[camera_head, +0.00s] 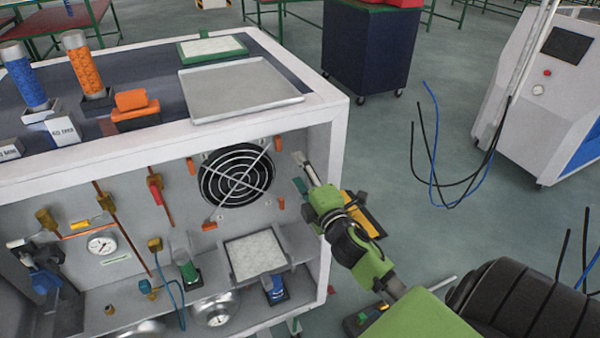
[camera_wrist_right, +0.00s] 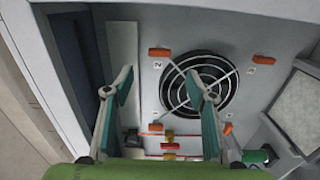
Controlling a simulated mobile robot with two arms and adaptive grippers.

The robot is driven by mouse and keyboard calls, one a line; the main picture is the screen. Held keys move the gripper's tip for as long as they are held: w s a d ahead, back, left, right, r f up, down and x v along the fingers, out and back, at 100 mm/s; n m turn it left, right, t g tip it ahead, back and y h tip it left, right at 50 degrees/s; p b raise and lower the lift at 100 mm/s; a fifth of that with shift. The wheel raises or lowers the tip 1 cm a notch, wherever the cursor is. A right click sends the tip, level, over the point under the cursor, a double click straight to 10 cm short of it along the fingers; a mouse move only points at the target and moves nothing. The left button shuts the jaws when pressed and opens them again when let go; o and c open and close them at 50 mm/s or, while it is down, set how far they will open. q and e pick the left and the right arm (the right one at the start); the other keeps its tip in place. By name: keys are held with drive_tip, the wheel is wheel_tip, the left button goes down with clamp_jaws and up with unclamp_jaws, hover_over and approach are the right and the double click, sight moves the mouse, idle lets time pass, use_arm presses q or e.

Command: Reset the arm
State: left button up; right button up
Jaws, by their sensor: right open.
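My right arm comes in from the lower right in the head view. Its green and black gripper (camera_head: 300,172) is at the open front of the white generator cabinet (camera_head: 337,150), near the right side wall. In the right wrist view the gripper's two fingers (camera_wrist_right: 160,98) stand wide apart with nothing between them. The round black fan grille (camera_head: 236,178) is on the cabinet's back panel, left of the gripper in the head view; it also shows in the wrist view (camera_wrist_right: 205,88), partly behind one finger. My left gripper is out of view.
Orange clips (camera_head: 277,143) surround the fan. A white filter panel (camera_head: 256,254) stands on the lower shelf. A gauge (camera_head: 102,243) and pipes are to the left. A metal tray (camera_head: 238,89) lies on the cabinet top. Open floor (camera_head: 395,130) lies to the right.

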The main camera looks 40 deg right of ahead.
idle(0.5)
drive_tip(key=s+a+f+m+g+y, duration=0.1)
drive_tip(key=s+a+f+m+g, duration=0.2)
drive_tip(key=f, duration=1)
drive_tip(key=s+f+m+g, duration=0.15)
drive_tip(key=s+f, duration=0.35)
drive_tip(key=f, duration=0.7)
drive_tip(key=s+a+f+m+g+y, duration=0.1)
drive_tip(key=s+a+f+m+g, duration=0.2)
drive_tip(key=f, duration=1)
drive_tip(key=s+a+f+m+g+y, duration=0.15)
drive_tip(key=s+a+f+g, duration=0.25)
drive_tip(key=s+f, duration=0.95)
drive_tip(key=s+a+f+m+g, duration=0.1)
drive_tip(key=s+a+f, duration=0.1)
drive_tip(key=s, duration=0.6)
drive_tip(key=s+a+f+m+g, duration=0.1)
drive_tip(key=s+a+f+g, duration=0.1)
drive_tip(key=s, duration=0.6)
drive_tip(key=s+a+f+m+g, duration=0.1)
drive_tip(key=s+a+f+g, duration=0.1)
drive_tip(key=s, duration=0.6)
wheel_tip(320, 180, down, 2)
drive_tip(key=shift+a+f+m+y, duration=0.25)
drive_tip(key=shift+a+m+y, duration=0.05)
drive_tip(key=shift+a+y, duration=0.2)
